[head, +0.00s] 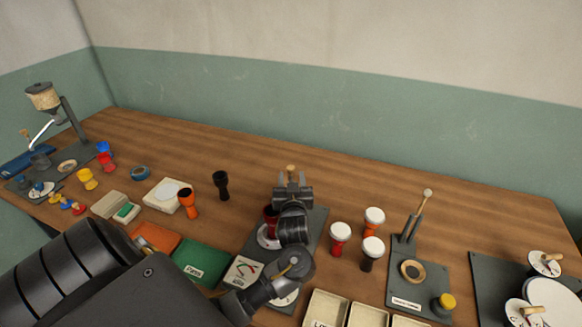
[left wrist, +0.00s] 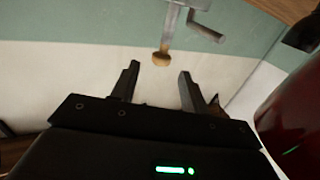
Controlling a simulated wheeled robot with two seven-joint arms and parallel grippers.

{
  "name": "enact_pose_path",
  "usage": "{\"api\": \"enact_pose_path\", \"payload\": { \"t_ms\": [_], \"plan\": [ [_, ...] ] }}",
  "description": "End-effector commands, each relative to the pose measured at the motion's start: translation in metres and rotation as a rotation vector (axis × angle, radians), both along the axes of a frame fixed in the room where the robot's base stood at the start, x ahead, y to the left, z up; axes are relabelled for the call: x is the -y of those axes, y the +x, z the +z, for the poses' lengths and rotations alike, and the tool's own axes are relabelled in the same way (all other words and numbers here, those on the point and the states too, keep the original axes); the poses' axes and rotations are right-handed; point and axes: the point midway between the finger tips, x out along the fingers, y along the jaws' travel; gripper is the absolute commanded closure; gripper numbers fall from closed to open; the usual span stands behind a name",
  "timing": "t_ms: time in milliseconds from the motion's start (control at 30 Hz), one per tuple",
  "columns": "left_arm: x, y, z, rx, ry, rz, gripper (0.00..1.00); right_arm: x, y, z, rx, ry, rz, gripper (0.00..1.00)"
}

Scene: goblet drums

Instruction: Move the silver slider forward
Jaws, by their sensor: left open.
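My left gripper (head: 292,180) is over the dark plate (head: 318,226) at the middle of the table in the head view. In the left wrist view its two fingers (left wrist: 158,72) are apart, with nothing between them. Just beyond the fingertips is a grey metal piece (left wrist: 200,22) with a rod ending in a round tan knob (left wrist: 162,59). A tan knob (head: 291,168) also shows just past the gripper in the head view. I cannot tell for sure which part is the silver slider; my gripper hides most of that station. My right gripper is not in view.
A dark red goblet drum (head: 270,218) stands on the plate close beside my left arm. White-topped drums (head: 340,236) stand to the right. Another dark plate (head: 427,268) with a lever lies beyond them. Cream bins (head: 325,307) are at the front. The table's back is clear.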

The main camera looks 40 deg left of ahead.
Motion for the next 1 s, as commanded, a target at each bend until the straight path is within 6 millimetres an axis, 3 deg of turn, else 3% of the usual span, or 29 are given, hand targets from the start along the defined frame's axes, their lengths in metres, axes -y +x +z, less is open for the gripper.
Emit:
{"api": "enact_pose_path", "payload": {
  "t_ms": [300, 700, 1000],
  "plan": [
    [-0.032, 0.035, 0.001, -0.001, 0.001, 0.001, 0.55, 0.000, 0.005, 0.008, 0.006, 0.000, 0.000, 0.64],
    [-0.039, 0.040, -0.001, 0.000, -0.001, 0.002, 0.55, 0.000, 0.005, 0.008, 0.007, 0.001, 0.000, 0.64],
    [-0.038, 0.040, -0.001, 0.000, -0.001, 0.002, 0.91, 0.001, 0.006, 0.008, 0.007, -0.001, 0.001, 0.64]
  ]
}}
